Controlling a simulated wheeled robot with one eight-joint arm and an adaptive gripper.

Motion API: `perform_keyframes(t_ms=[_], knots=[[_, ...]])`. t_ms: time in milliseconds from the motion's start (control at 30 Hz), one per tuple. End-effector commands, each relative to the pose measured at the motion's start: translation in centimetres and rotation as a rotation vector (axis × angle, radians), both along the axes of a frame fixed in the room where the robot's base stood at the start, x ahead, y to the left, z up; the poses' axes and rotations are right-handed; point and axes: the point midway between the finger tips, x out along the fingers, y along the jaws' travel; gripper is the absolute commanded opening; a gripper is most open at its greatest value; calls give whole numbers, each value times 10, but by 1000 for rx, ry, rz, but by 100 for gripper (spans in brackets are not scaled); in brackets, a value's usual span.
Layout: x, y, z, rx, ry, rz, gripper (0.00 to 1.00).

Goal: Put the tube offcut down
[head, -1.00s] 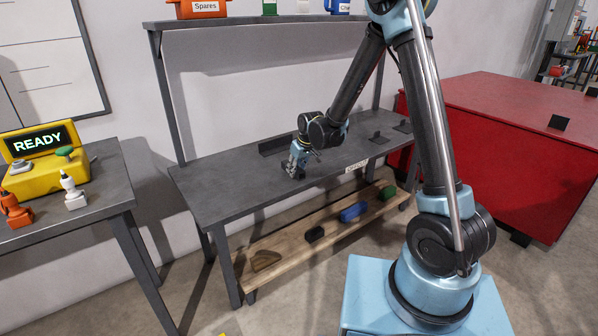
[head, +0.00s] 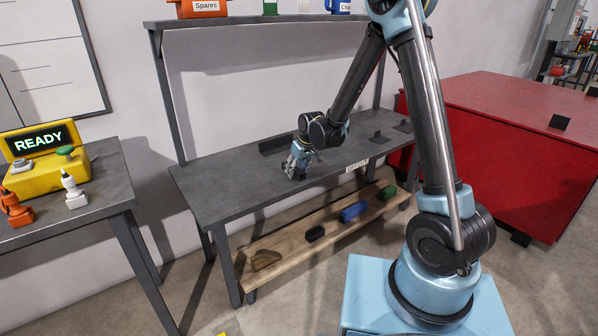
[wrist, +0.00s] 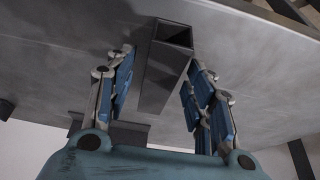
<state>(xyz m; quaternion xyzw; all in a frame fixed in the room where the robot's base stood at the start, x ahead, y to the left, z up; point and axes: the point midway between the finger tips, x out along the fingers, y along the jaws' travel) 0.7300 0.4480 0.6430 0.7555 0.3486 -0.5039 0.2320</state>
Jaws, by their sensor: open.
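The tube offcut (wrist: 163,68) is a dark grey square tube with an open end, lying against the grey bench top (wrist: 240,65) in the wrist view. My gripper (wrist: 161,66) is open, with one blue-padded finger on each side of the tube and a visible gap on both sides. In the head view my gripper (head: 292,172) is low over the middle of the bench (head: 215,190), pointing down. There the tube is mostly hidden by the fingers and too small to make out.
A dark upright ledge (head: 273,146) stands behind my gripper. A white label (head: 357,166) is on the bench's front edge, and small dark brackets (head: 380,138) stand at its right. The left part of the bench top is clear. A wooden lower shelf (head: 285,250) holds several pieces.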

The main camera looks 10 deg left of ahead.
Motion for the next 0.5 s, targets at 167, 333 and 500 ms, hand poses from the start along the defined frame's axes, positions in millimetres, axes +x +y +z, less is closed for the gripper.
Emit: perform_keyframes(t_ms=[167,333,500], knots=[[-5,-6,17,0,0,0,49],[-10,-12,36,0,0,-1,49],[-16,-19,56,0,0,-1,49]])
